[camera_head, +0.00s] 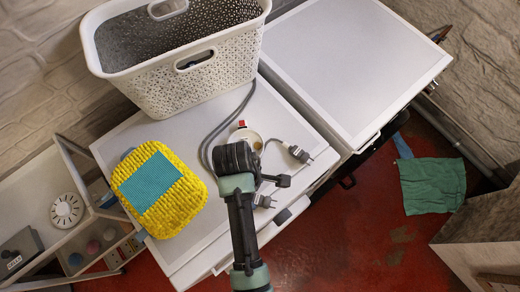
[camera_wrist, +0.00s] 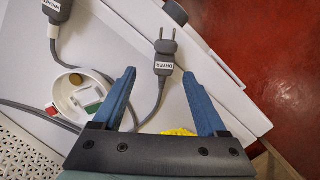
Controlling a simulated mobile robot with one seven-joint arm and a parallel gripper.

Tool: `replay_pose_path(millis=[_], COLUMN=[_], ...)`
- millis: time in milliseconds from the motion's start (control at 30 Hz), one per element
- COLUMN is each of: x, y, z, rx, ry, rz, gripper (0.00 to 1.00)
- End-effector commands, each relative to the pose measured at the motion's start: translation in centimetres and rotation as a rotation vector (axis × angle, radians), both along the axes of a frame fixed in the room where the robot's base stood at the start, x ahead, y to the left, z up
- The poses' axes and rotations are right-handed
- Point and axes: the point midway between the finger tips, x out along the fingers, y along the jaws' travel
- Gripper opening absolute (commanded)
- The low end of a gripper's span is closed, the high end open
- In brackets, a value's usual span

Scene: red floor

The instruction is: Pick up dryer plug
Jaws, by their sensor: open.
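The dryer plug (camera_wrist: 165,57) is a grey two-pin plug with a white label reading DRYER. It lies on the white machine top near its front edge, its cable running back between my fingers in the wrist view. In the head view the matching plug (camera_head: 265,201) lies just beside my gripper (camera_head: 279,181). My gripper (camera_wrist: 159,74) is open, its blue fingers spread on either side of the plug's cable. The plug body shows just beyond the fingertips. No contact with it is visible.
Another labelled grey plug (camera_wrist: 55,12) lies nearby, also in the head view (camera_head: 299,153). A small white dish (camera_wrist: 85,92) with small items is close. A perforated laundry basket (camera_head: 215,75) stands behind, and a yellow sponge-like pad (camera_head: 185,205) lies left. Red floor drops away in front.

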Motion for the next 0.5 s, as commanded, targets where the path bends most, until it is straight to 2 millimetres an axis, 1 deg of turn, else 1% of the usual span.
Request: replay_pose_path(millis=[167, 300, 400, 500], x=[-0.5, -1.1, -1.0, -1.0], y=[-0.1, -0.2, -0.4, -0.5], z=[-1.3, -3.3, -4.6, -5.3], rx=[0.000, 0.000, 0.000, 0.000], ry=[0.004, 0.005, 0.002, 0.001], rz=[-0.002, -0.002, -0.002, -0.002], gripper=[0.75, 0.75, 0.75, 0.75])
